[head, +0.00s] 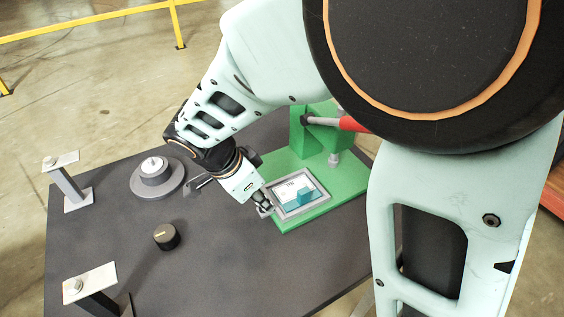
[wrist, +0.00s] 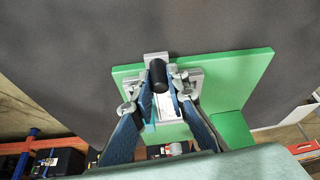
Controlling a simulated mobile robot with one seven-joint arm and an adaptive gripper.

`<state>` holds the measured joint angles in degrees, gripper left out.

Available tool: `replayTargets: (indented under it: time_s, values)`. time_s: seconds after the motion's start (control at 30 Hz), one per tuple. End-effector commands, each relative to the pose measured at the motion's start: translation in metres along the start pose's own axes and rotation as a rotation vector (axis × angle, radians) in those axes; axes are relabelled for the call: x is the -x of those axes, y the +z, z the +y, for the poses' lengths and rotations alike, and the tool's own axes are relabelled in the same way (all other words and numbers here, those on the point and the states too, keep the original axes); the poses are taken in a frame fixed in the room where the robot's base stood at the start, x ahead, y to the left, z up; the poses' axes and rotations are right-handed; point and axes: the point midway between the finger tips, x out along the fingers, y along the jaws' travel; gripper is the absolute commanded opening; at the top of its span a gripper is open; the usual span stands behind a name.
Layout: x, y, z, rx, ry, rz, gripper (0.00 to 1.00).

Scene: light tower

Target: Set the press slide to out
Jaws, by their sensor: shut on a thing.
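The green press (head: 316,130) stands on the dark table, with a red-tipped lever and a grey ram above its base. Its slide (head: 276,190) is a grey framed tray holding a light card with a blue block shape. The slide lies on the near left part of the green base. My gripper (head: 265,208) is at the slide's left edge. In the wrist view my gripper (wrist: 161,90) is shut on the slide's black handle (wrist: 158,73), with blue fingers on either side. Much of the tray is hidden there by the fingers.
On the dark table (head: 215,265) stand a round grey base with a white-topped dial (head: 154,170), a black knob (head: 166,236) and two posts with light plates (head: 62,160) (head: 90,283). Bare table lies left of the slide. My arm covers the right side.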

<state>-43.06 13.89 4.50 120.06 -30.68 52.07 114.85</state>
Motion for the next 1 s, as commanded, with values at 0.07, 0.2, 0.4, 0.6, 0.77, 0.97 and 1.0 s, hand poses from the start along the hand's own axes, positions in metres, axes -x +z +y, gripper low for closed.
replayTargets:
  time_s: [0.07,0.2,0.4,0.6,0.77,0.97,1.0]
  values:
    - [0.002,0.004,-0.002,0.001,-0.006,-0.007,0.0]
    - [0.003,0.005,-0.002,0.002,-0.007,-0.008,0.0]
    - [0.003,0.005,-0.002,0.002,-0.006,-0.008,0.29]
    - [0.002,0.004,-0.001,0.001,-0.003,-0.006,0.32]
    - [0.005,0.003,-0.001,0.001,-0.004,-0.005,0.32]
    - [0.035,0.003,-0.002,0.0,-0.008,-0.005,0.32]
    - [0.044,0.003,-0.002,0.0,-0.009,-0.006,0.32]
